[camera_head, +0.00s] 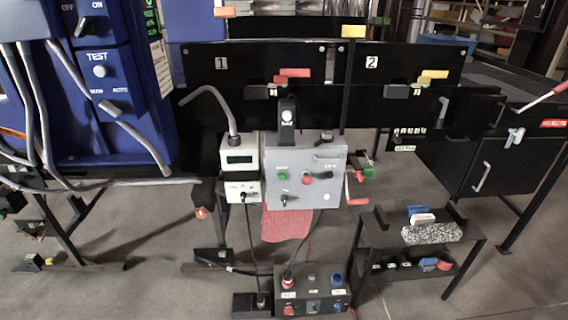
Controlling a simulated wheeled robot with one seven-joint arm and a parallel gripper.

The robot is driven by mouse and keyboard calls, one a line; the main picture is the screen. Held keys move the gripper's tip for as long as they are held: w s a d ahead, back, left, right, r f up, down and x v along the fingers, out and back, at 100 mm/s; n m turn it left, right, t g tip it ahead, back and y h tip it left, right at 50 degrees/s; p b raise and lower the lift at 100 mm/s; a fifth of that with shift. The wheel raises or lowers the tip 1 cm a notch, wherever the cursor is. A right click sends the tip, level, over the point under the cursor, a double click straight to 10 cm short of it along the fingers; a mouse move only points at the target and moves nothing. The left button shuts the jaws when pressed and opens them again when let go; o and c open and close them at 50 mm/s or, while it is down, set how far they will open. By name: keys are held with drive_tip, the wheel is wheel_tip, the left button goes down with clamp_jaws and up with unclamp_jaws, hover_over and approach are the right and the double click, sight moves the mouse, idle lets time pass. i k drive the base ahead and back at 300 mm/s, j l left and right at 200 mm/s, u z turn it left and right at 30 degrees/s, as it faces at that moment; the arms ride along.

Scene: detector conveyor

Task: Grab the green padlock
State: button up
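A small green object (368,172), which may be the green padlock, is just right of the grey control box (306,180), beside dark metal parts. It is too small for me to make out a shackle or what it hangs from. Below it, a red piece (357,202) sticks out at the box's right edge. My gripper is not in this view.
A blue machine (130,90) with a TEST panel and grey cables fills the left. A low black table (400,236) with blocks and a speckled bar stands at right. A pedestal switch box (312,303) stands front centre. Grey floor lies open at lower left.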

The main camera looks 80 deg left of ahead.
sight(368, 172)
drive_tip(key=u, duration=1.8)
drive_tip(key=i+u, duration=0.15)
drive_tip(key=i+l, duration=0.15)
drive_tip(key=i, duration=0.35)
drive_tip(key=i+l+u, duration=0.15)
drive_tip(key=i, duration=0.35)
drive_tip(key=i+l, duration=0.25)
drive_tip(key=i, duration=0.2)
drive_tip(key=i+l+u, duration=0.15)
drive_tip(key=i, duration=0.35)
drive_tip(key=l, duration=0.1)
